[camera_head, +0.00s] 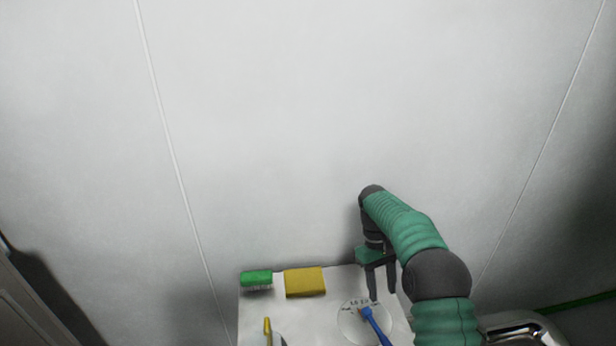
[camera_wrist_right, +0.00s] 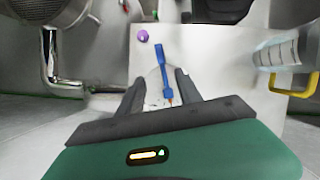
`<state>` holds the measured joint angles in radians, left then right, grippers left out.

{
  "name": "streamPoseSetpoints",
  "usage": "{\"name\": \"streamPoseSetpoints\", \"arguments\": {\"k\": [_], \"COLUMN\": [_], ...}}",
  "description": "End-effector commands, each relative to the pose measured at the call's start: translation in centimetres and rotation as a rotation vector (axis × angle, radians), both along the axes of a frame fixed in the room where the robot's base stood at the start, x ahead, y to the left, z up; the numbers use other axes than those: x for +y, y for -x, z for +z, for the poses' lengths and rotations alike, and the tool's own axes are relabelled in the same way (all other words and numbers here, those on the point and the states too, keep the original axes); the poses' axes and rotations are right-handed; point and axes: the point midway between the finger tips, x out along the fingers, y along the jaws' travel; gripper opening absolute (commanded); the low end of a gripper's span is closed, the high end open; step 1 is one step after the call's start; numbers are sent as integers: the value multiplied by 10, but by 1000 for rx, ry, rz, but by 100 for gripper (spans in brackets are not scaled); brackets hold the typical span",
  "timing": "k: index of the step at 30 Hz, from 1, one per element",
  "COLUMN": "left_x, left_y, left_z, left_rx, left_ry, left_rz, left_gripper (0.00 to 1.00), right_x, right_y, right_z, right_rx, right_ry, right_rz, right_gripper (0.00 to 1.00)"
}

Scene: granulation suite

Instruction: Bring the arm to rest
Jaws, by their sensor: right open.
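My right arm, green with dark joints, comes in from the lower right in the head view. Its right gripper (camera_head: 382,296) points down over the right part of a white table (camera_head: 318,318). In the right wrist view the two dark fingers of the right gripper (camera_wrist_right: 160,90) stand apart. A blue-handled tool (camera_head: 376,326) lies on a round white disc (camera_head: 349,322) just below the fingers. The tool also shows between and beyond the fingers in the wrist view (camera_wrist_right: 160,62); nothing is seen gripped. My left gripper is in neither view.
A green brush (camera_head: 256,278) and a yellow block (camera_head: 305,282) sit along the table's back edge. A yellow-handled item (camera_head: 267,327) is at the front left. A shiny metal part (camera_head: 522,328) stands right of the table. The wrist view shows a purple object (camera_wrist_right: 143,36).

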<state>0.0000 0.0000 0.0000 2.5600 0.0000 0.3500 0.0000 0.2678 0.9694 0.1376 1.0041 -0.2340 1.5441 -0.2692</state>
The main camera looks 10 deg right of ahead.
Motion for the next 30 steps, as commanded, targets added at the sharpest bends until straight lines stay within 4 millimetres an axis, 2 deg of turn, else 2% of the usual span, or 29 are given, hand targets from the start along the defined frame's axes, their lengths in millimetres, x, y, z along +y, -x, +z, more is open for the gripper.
{"name": "streamPoseSetpoints", "arguments": {"k": [5,8,13,15,19,23,30], "left_x": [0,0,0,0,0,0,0], "left_y": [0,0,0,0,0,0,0], "left_z": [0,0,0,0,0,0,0], "left_rx": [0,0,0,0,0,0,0], "left_ry": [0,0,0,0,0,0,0], "left_rz": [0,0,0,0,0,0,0], "left_gripper": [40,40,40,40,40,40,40], "right_x": [36,65,105,115,126,129,129], "right_y": [13,37,100,128,167,182,182], "right_z": [11,15,14,11,5,1,1], "right_rx": [-121,-234,-424,-493,-583,-616,-617], "right_ry": [10,8,-14,-25,-42,-49,-49], "right_rz": [22,16,-43,-75,-126,-147,-148], "right_gripper": [42,42,42,42,42,42,42]}}
